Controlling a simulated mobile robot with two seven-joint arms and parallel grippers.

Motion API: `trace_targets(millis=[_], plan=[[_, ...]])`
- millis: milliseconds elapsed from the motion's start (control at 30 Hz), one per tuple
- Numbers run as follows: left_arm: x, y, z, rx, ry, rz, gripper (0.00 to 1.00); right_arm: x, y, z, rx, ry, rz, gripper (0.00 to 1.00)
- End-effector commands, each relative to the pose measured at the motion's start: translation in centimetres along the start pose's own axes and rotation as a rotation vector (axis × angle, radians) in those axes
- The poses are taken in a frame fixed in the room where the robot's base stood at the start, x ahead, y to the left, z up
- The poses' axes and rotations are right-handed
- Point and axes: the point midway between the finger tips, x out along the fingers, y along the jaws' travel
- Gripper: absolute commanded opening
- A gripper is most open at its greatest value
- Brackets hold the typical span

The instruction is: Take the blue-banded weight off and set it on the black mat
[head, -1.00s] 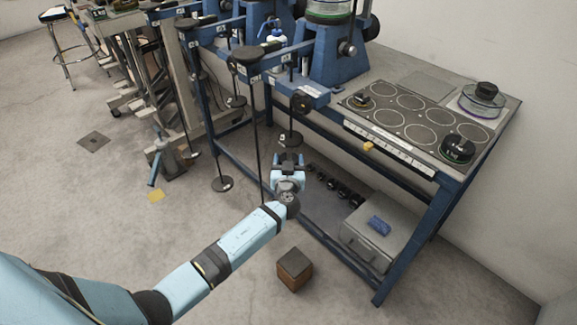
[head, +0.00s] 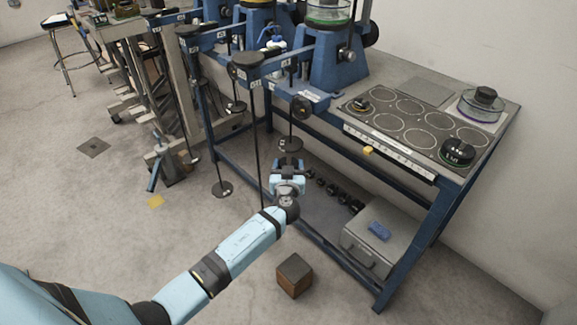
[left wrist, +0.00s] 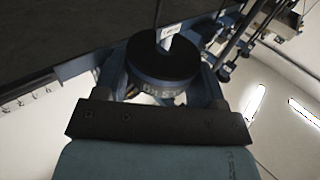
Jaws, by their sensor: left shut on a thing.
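My left gripper (head: 288,163) is below the front lever, close under a black hanger disc (head: 290,144). In the left wrist view it is shut on a round black weight (left wrist: 163,66), which sits between the two fingers. The weight has raised lettering on its rim, and a thin rod with a white tag rises at it. The dark mat (head: 404,122) with several ringed circles lies on the bench at right. My right gripper is not in view.
A green-banded weight (head: 457,152) and a smaller yellow-banded one (head: 360,105) stand on the mat's ends. A purple-banded weight (head: 482,104) is behind. Other hanger rods (head: 221,188), a grey box (head: 372,245) and a brown block (head: 294,275) are nearby.

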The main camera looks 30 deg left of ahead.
Motion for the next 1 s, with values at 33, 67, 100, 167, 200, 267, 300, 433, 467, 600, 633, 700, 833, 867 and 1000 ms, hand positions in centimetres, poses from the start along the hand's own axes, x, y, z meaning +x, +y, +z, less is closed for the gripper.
trace_targets(millis=[33, 67, 100, 167, 200, 267, 300, 433, 467, 600, 633, 700, 833, 867, 1000], plan=[[-0.2, 0.0, 0.0, -0.001, 0.001, 0.000, 0.33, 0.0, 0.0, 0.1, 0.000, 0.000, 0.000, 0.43], [-0.3, 0.0, 0.0, -0.001, 0.001, 0.000, 0.33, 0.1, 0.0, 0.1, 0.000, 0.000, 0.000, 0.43], [-0.5, 0.0, 0.0, -0.001, 0.001, 0.000, 0.33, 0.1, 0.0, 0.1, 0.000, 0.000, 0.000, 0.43], [-0.8, 0.0, 0.0, -0.001, 0.001, 0.000, 0.33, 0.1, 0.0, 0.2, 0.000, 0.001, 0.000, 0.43], [-1.0, 0.0, 0.0, -0.001, 0.001, 0.000, 0.33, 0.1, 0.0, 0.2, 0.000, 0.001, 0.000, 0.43], [-1.3, 0.0, 0.0, -0.002, 0.001, 0.000, 0.33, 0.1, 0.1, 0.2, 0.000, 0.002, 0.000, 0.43], [-1.5, 0.0, 0.0, -0.002, 0.001, 0.000, 0.33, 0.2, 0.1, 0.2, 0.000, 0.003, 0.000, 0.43], [-2.1, 0.0, 0.0, -0.002, 0.001, 0.000, 0.33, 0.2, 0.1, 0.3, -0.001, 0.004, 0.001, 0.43], [-2.3, 0.0, 0.0, -0.001, 0.001, 0.000, 0.33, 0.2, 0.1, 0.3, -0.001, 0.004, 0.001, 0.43], [-2.9, 0.0, 0.0, -0.002, 0.002, 0.000, 0.33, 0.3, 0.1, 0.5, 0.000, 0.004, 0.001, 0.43], [-3.1, 0.0, 0.0, -0.002, 0.002, 0.000, 0.33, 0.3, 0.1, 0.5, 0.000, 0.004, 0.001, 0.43], [-3.4, 0.0, 0.0, -0.002, 0.002, 0.000, 0.33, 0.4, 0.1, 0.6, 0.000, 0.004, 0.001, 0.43], [-4.0, 0.0, 0.0, -0.001, 0.001, 0.000, 0.33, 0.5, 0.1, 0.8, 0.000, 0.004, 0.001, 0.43], [-4.2, 0.0, 0.0, -0.001, 0.001, 0.000, 0.33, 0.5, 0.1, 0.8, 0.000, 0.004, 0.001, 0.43], [-4.8, 0.0, -0.1, -0.002, 0.002, 0.000, 0.33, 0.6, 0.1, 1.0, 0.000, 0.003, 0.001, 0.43]])
